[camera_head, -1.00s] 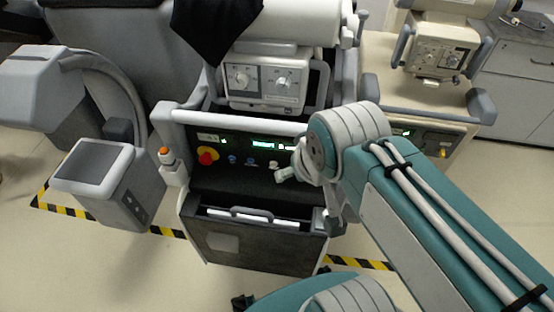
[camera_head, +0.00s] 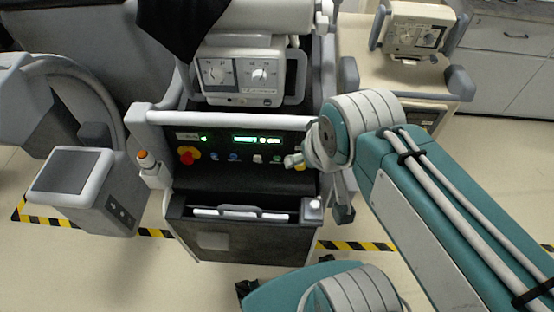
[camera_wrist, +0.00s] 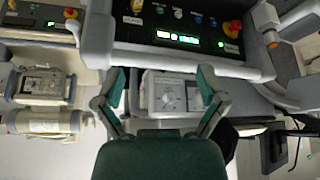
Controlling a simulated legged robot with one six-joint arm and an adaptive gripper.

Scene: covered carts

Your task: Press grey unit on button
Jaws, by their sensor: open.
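The grey unit is a wheeled cart with a black control panel (camera_head: 245,172) in the middle of the head view. The panel has a red knob on yellow (camera_head: 188,155), small blue buttons (camera_head: 232,157), a white button (camera_head: 257,158) and a lit green display (camera_head: 256,140). In the wrist view the panel appears upside down at the top, with the red knob (camera_wrist: 232,28) and blue buttons (camera_wrist: 198,19). Contact with the panel cannot be told.
A white handrail (camera_head: 230,119) runs above the panel. A boxy dial unit (camera_head: 240,75) stands behind it. An orange-topped post (camera_head: 144,160) and a grey screen unit (camera_head: 70,172) are at left. Another cart (camera_head: 450,95) stands at right. The floor at lower left is clear.

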